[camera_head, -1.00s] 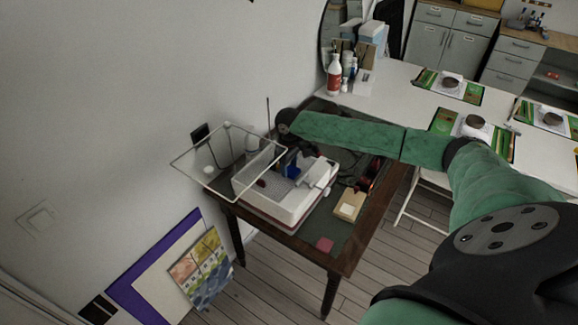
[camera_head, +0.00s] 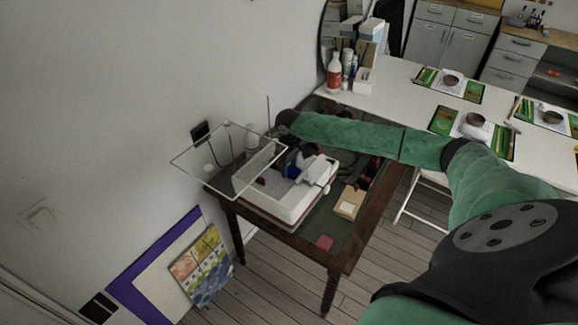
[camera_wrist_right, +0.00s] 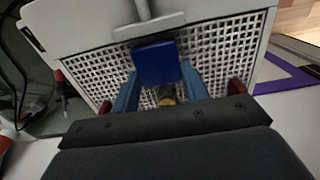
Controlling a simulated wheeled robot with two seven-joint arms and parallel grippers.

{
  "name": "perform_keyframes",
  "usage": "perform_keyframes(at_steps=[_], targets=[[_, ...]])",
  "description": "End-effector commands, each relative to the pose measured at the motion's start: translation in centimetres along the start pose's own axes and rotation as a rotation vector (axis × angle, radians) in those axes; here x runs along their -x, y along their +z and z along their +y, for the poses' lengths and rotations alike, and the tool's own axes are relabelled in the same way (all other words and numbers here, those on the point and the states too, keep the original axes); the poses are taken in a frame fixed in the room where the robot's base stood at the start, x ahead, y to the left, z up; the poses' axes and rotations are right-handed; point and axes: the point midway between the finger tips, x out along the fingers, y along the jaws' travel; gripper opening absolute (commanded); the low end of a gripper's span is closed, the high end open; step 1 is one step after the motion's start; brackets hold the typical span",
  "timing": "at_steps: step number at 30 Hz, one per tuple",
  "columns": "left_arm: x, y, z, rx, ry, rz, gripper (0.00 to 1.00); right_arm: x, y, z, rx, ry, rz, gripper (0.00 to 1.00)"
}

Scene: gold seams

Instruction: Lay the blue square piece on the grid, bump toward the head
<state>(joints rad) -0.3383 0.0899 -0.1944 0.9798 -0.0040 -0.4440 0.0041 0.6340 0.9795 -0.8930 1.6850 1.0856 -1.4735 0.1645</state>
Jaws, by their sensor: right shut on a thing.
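The blue square piece (camera_wrist_right: 157,63) is in the right wrist view, held at the tips of my right gripper (camera_wrist_right: 160,82). Its flat blue face shows over the white perforated grid (camera_wrist_right: 222,50), close to the grey head (camera_wrist_right: 148,22) of the machine. A small yellowish part (camera_wrist_right: 167,96) shows between the fingers; I cannot tell if it is the bump. In the head view the blue piece (camera_head: 292,171) is under my right gripper (camera_head: 299,156), over the white machine (camera_head: 290,206). I cannot tell whether the piece touches the grid. My left gripper is out of view.
The machine stands on a dark wooden table (camera_head: 345,255). A clear frame-like lid (camera_head: 228,160) stands raised at its left, by the wall. A beige box (camera_head: 349,203) and a small red pad (camera_head: 325,243) lie on the table's right and front.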

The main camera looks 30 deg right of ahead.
Motion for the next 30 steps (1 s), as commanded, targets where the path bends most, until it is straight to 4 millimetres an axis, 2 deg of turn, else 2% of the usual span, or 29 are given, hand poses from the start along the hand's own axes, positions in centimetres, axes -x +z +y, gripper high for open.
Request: perform_keyframes(at_steps=[13,14,17,30], targets=[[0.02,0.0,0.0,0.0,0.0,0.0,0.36,-0.28,0.0,0.0,0.0,0.0,0.0,0.2],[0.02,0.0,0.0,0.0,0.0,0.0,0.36,-0.28,0.0,0.0,0.0,0.0,0.0,0.51],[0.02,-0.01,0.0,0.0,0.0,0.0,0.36,-0.28,0.0,0.0,0.0,0.0,0.0,0.7],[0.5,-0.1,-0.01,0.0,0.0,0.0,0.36,0.21,0.01,0.0,0.0,0.0,0.0,0.7]])
